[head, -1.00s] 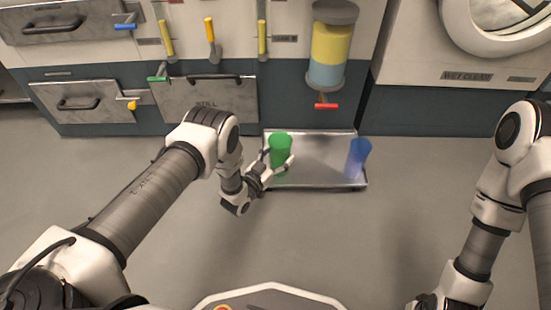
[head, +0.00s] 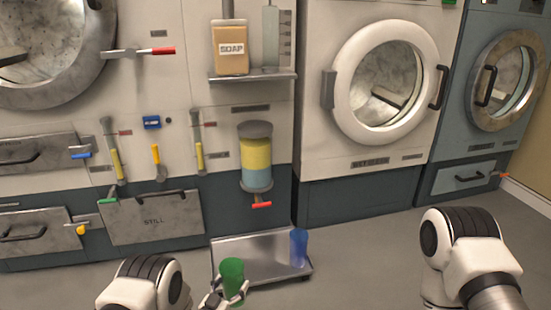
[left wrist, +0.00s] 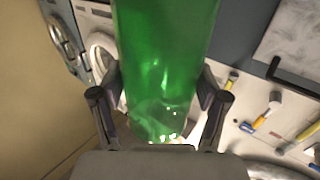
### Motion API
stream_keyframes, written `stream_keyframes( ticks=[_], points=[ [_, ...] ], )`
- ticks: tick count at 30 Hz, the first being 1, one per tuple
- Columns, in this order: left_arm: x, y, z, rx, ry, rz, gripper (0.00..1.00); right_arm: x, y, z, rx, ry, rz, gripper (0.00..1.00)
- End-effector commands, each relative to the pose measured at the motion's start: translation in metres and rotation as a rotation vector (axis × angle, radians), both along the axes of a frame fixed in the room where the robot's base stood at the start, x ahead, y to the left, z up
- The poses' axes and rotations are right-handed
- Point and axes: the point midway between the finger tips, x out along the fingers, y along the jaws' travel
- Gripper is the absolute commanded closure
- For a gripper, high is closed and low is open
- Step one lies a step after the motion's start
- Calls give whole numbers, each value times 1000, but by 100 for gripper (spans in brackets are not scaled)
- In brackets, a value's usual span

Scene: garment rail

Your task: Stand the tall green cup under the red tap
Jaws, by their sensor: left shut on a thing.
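The tall green cup (head: 232,278) is held by my left gripper (head: 229,294) at the bottom of the head view, in front of the tray's left front corner. In the left wrist view the green cup (left wrist: 165,75) fills the middle, with a finger of the left gripper (left wrist: 160,110) on each side. I cannot tell how high the cup is above the floor. The red tap (head: 262,205) is under a yellow and blue tank (head: 256,160), behind and to the right of the cup. My right gripper is out of view; only its arm shows at right.
A metal tray (head: 255,252) lies below the tap, its middle clear. A blue cup (head: 299,247) stands at its right end. Wall levers, drawers and a soap shelf (head: 253,77) are behind. White (head: 334,88) and blue-grey machines stand at right.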

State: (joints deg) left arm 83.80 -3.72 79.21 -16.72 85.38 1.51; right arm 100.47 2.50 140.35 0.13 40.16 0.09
Motion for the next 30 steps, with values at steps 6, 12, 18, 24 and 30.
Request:
stream_keyframes(
  ticks=[6, 12, 18, 24, 30],
  points=[
    [47, 18, 139, -1, -10, 25, 62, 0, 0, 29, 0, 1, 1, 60],
    [42, 38, 248, -1, -4, 48, 62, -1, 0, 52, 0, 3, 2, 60],
    [6, 51, 320, -2, -1, 64, 62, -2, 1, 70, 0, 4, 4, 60],
    [-47, 56, 349, -2, 3, 67, 62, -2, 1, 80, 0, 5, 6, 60],
    [-90, 54, 331, -1, 4, 61, 62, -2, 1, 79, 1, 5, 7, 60]
  ],
)
